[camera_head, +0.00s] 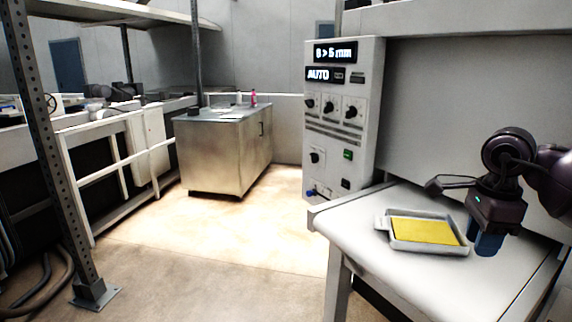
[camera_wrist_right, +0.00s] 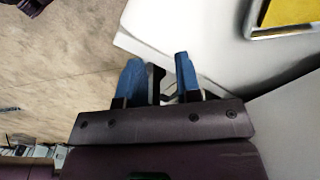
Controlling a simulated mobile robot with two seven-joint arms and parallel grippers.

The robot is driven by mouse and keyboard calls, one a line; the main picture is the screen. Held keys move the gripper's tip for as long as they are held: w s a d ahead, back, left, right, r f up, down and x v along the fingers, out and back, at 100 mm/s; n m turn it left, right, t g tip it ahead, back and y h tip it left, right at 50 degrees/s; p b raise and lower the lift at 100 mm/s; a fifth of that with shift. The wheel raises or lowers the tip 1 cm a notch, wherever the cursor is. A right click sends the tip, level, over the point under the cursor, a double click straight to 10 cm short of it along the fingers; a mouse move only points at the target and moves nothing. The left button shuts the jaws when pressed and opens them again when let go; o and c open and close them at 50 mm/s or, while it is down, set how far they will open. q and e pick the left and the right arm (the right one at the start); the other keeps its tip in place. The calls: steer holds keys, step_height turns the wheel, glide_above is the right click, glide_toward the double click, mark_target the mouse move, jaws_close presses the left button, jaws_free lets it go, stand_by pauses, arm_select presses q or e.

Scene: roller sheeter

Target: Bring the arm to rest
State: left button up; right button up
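My right arm comes in from the right in the head view, with its dark gripper (camera_head: 487,244) pointing down and its blue fingers beside the right end of a shallow grey tray. In the right wrist view the two blue fingers (camera_wrist_right: 159,75) stand apart with nothing held between them. Whether the fingers touch the tray or table cannot be told from the head view. My left gripper is in neither view.
The tray (camera_head: 397,245) holds a flat yellow slab (camera_head: 428,231) and lies on a white table (camera_head: 360,215). A control panel (camera_head: 341,160) stands behind the table's left end. A metal cabinet (camera_head: 215,160) is farther back. The floor between is clear.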

steer(key=s+a+f+m+t+y, duration=0.25)
steer(key=a+m+y, duration=0.25)
steer(key=a+y, duration=0.55)
steer(key=s+a+f+m+t+y, duration=0.2)
steer(key=s+a+m+t+y, duration=0.15)
steer(key=a+y, duration=0.7)
steer(key=s+d+f+m+t+h, duration=0.1)
steer(key=d+f+m+t+h, duration=0.45)
steer(key=m+h, duration=0.8)
steer(key=s+d+f+m+t+h, duration=0.1)
steer(key=d+f+m+t+h, duration=0.6)
steer(key=m, duration=1.2)
steer(key=s+f+m+g+h, duration=0.1)
steer(key=s+f+m+g, duration=0.4)
steer(key=s+f+g, duration=0.45)
steer(key=s+f+m+g, duration=0.4)
steer(key=s+m+g, duration=0.15)
steer(key=s, duration=0.75)
steer(key=w+f+n+t, duration=0.1)
steer(key=w+f+t, duration=0.6)
steer(key=f, duration=0.1)
steer(key=shift+d+f, duration=0.3)
steer(key=shift+f, duration=0.1)
